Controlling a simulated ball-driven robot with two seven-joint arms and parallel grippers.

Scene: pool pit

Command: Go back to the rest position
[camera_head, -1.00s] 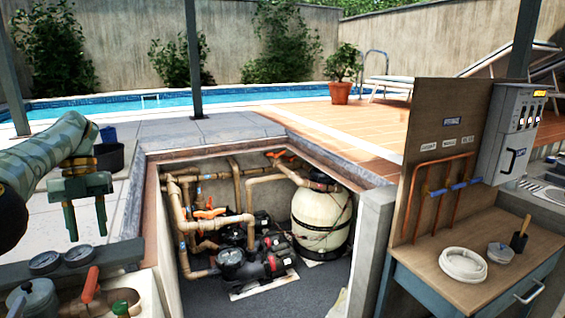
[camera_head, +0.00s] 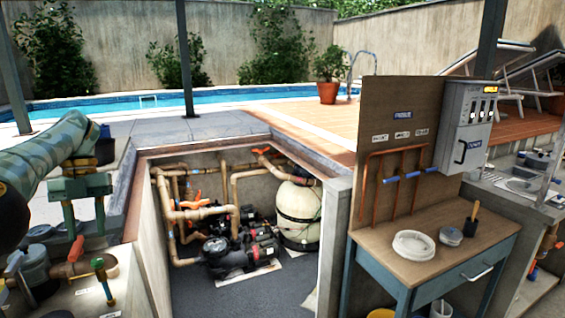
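My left gripper (camera_head: 85,222) hangs from my green arm at the left edge of the picture. Its two fingers point down and are apart, with nothing visible between them. It appears in front of the near-left end of the pit, over a ledge with valves and pipe parts. I cannot tell its exact height above them. My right gripper is not in view.
The sunken pit (camera_head: 240,290) holds a black pump (camera_head: 228,255), a cream filter tank (camera_head: 298,215) and copper-coloured pipes. A workbench (camera_head: 400,258) with a white ring (camera_head: 414,245) stands at right. A red-handled valve (camera_head: 75,250) sits below my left gripper.

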